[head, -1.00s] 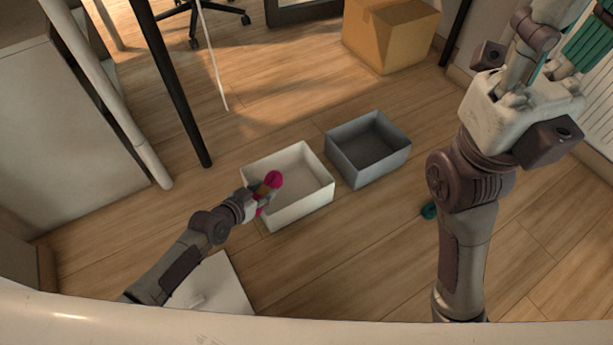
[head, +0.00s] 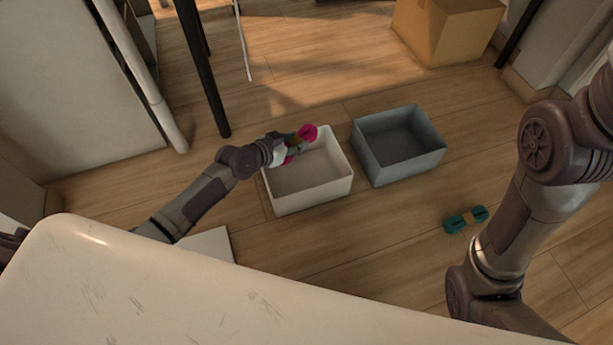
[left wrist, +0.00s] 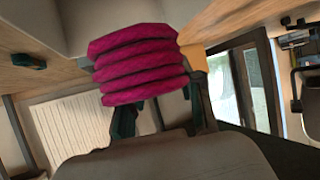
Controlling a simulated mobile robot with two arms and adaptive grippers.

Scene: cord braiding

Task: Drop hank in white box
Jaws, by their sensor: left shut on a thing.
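In the left wrist view the coiled magenta hank (left wrist: 137,65) sits in front of the gripper's fingers (left wrist: 160,112). The white box stands open on the floor and its visible inside looks empty. My right arm comes in at the right, with its gripper out of the picture.
A grey open box (head: 400,166) stands just right of the white one and looks empty. A teal hank (head: 466,219) with an orange band lies on the floor near my right arm. A cardboard box (head: 447,32) stands behind. A black post (head: 203,70) rises behind the left gripper.

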